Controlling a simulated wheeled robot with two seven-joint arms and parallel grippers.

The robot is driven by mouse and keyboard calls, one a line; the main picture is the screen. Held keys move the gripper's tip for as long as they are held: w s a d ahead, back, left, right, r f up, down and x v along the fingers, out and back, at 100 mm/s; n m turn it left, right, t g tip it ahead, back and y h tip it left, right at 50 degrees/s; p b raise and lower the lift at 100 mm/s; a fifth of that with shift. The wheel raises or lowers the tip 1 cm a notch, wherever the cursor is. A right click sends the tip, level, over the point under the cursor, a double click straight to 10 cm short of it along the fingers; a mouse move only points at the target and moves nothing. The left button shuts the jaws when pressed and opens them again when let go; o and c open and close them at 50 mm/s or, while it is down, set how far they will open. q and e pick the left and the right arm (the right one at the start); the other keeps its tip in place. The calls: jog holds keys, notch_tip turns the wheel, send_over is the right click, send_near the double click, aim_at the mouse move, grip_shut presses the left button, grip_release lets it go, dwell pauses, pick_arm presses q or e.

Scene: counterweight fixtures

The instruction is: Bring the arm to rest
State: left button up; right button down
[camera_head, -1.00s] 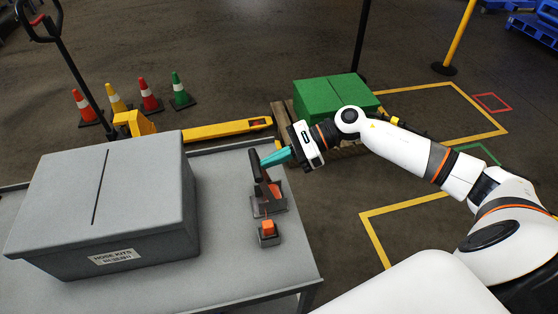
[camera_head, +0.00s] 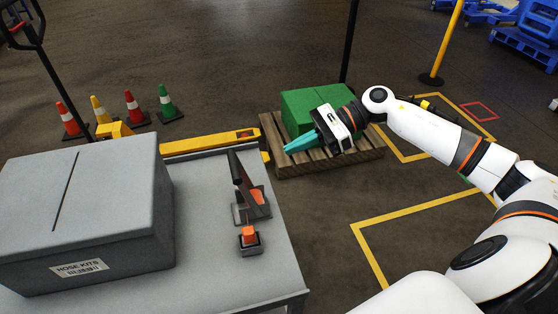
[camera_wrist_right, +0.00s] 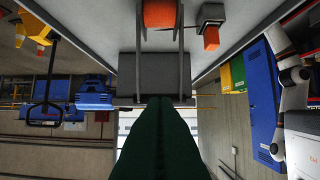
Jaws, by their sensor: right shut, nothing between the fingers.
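My right gripper (camera_head: 300,143) is shut and empty, its teal fingers together and pointing left. It is held out in front of the green box, right of the grey table (camera_head: 215,280) and apart from the lever fixture. The fixture's dark lever (camera_head: 238,175) stands tilted up from its base, with an orange part beside it. In the right wrist view the shut fingers (camera_wrist_right: 160,110) reach up from the bottom, with the fixture's orange part (camera_wrist_right: 159,13) above them. My left gripper is not in view.
A grey hose kits box (camera_head: 120,200) fills the table's left. A small orange block (camera_head: 249,234) sits in a dark holder near the fixture. The green box (camera_head: 300,105) stands on a wooden pallet (camera_head: 330,160). Cones line the back left. Yellow-marked floor (camera_head: 430,225) is clear.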

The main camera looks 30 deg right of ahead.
jog(key=w+d+f+m+t+h, duration=0.1)
jog(key=w+d+f+m+t, duration=0.35)
jog(key=f+m, duration=0.45)
jog(key=w+d+f+m+t+h, duration=0.2)
jog(key=w+d+f+m+t, duration=0.15)
jog(key=f+m+t, duration=0.5)
jog(key=s+d+f+m+g+h, duration=0.15)
jog(key=s+f+m+h, duration=0.3)
jog(key=f+m, duration=0.5)
jog(key=s+d+f+m+g+h, duration=0.1)
jog(key=s+f+m+g+h, duration=0.15)
jog(key=s+f+m, duration=0.7)
jog(key=s+a+f+m+g+h, duration=0.2)
jog(key=s+a+f+m+g, duration=0.1)
jog(key=s+f, duration=0.55)
jog(key=s+a+f+m+g+h, duration=0.1)
jog(key=s+a+f+m+g, duration=0.3)
jog(key=f, duration=0.8)
jog(key=s+a+f+m+g, duration=0.2)
jog(key=s+a+f, duration=0.1)
jog(key=s, duration=0.7)
jog(key=s+a+f+m+g, duration=0.2)
jog(key=s+a, duration=0.4)
jog(key=s, duration=0.5)
jog(key=shift+f+m, duration=0.55)
jog(key=shift+f, duration=0.1)
